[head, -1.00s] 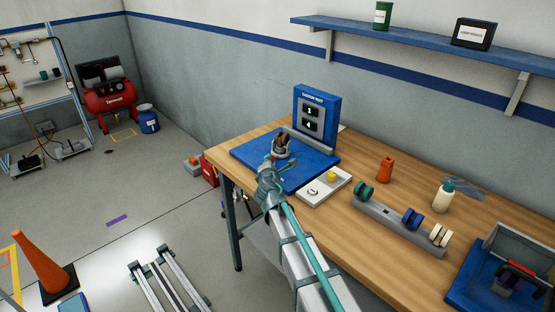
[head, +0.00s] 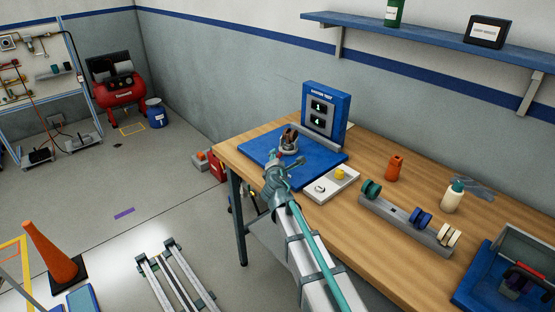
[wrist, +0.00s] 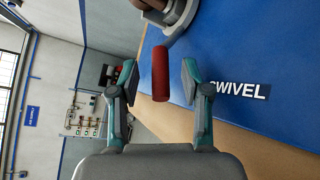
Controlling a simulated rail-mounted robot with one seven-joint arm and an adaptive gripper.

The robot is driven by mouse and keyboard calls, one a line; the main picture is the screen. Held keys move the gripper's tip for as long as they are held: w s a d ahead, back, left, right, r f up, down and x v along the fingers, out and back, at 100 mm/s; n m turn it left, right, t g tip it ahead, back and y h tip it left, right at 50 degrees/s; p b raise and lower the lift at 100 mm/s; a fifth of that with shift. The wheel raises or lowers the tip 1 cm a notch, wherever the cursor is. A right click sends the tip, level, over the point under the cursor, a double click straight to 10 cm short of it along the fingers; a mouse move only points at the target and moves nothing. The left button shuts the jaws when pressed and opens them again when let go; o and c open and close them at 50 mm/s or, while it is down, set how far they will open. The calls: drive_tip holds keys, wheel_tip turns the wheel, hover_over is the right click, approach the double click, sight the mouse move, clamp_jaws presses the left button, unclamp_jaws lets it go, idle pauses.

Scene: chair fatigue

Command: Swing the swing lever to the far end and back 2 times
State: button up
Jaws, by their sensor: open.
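The swing lever's red cylindrical handle (wrist: 160,73) stands between the two fingers of my open gripper (wrist: 160,80) in the wrist view, with a gap on each side. The grey swivel base (wrist: 178,14) of the lever is at the top of that view. In the head view the swivel unit (head: 289,141) sits on a blue board (head: 258,143) at the table's far left corner. My gripper (head: 277,163) is beside it at the board's near edge, and my arm partly hides the lever there. A blue display box (head: 326,110) stands behind, showing two green digits.
A white tray (head: 320,193) with a yellow piece lies right of my gripper. An orange part (head: 394,166), a grey rack (head: 382,215) with spools and a white bottle (head: 452,196) are further right.

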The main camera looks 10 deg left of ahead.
drive_tip(key=v, duration=1.1)
